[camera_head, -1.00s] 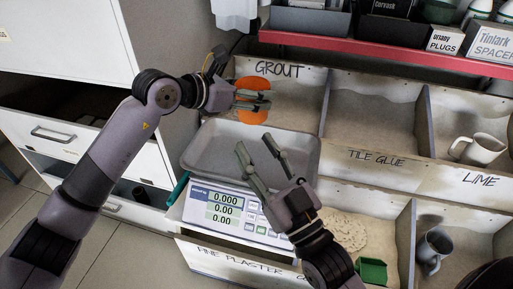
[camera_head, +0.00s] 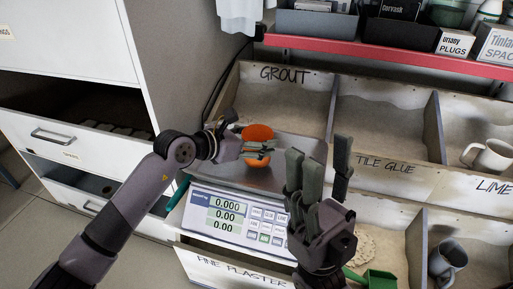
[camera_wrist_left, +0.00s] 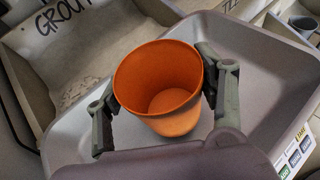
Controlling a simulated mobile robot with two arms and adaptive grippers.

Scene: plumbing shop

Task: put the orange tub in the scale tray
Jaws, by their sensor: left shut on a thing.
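The orange tub (camera_head: 258,133) is held by my left gripper (camera_head: 258,150) over the grey scale tray (camera_head: 295,145). In the left wrist view the tub (camera_wrist_left: 160,80) is empty and upright or slightly tilted, with a finger on each side of it. The tray (camera_wrist_left: 265,85) lies below and around it; whether the tub's base touches the tray I cannot tell. The scale display (camera_head: 226,214) reads 0.000. My right gripper (camera_head: 319,160) is open and empty, in front of the tray's right end, with its fingers pointing up.
A green scoop (camera_head: 378,279) lies near the right arm. A red shelf edge (camera_head: 400,57) runs above.

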